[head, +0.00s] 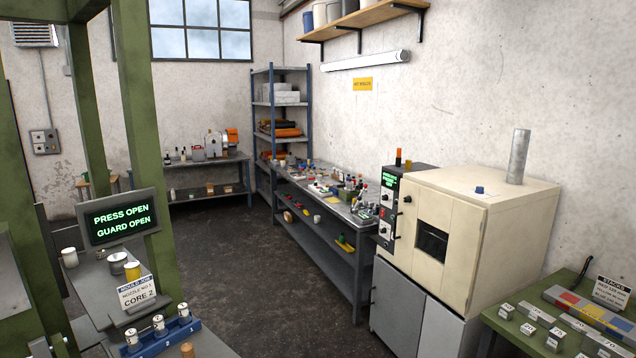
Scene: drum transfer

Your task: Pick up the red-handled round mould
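I cannot make out the red-handled round mould for certain. Several small items, some with red parts, lie on the long grey workbench (318,199) along the right wall, but they are too small to tell apart. Neither of my grippers is in view.
A green press frame with a screen (124,217) reading "PRESS OPEN, GUARD OPEN" stands at the left. A blue rack (163,338) holds several small cylinders. A cream oven (480,235) and a green table (510,326) with metal blocks stand at the right. The dark floor (255,275) between is clear.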

